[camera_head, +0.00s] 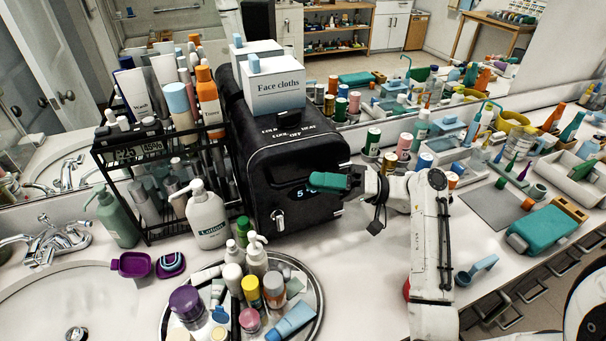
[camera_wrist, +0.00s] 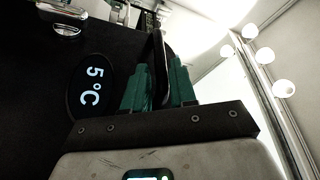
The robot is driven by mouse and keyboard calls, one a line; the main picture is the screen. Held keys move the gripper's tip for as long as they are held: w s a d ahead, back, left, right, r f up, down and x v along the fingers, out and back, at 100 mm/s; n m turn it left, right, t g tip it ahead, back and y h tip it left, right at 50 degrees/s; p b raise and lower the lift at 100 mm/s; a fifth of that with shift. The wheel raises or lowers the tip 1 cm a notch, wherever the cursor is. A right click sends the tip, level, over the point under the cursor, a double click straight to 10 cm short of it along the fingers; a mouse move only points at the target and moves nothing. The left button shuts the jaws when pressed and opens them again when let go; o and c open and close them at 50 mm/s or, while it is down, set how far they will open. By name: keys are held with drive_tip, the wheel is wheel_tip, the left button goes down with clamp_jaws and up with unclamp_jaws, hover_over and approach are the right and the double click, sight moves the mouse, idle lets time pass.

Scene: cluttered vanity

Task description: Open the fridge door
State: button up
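The fridge (camera_head: 280,165) is a small black box on the counter, with a dial marked COLD, OFF and HEAT on top. Its door appears shut. The door's oval display (camera_wrist: 90,92) reads 5°C in the wrist view, and my gripper partly covers it in the head view. A silver latch (camera_head: 279,220) sits low on the door. My gripper (camera_head: 325,182), with green fingers, is at the door's right part. In the wrist view my fingers (camera_wrist: 160,85) stand apart with a thin black strip (camera_wrist: 158,55) between them; I cannot tell whether they touch it.
A black rack (camera_head: 150,205) of bottles stands left of the fridge. A round tray (camera_head: 312,320) of bottles is in front. A box of face cloths (camera_head: 275,90) stands on the fridge. Several bottles crowd its right side. Some counter is clear in front of the door.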

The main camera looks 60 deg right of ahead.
sight(304, 178)
drive_tip(key=shift+p+x, duration=0.35)
drive_tip(key=shift+x, duration=1.6)
drive_tip(key=shift+s, duration=0.1)
clamp_jaws()
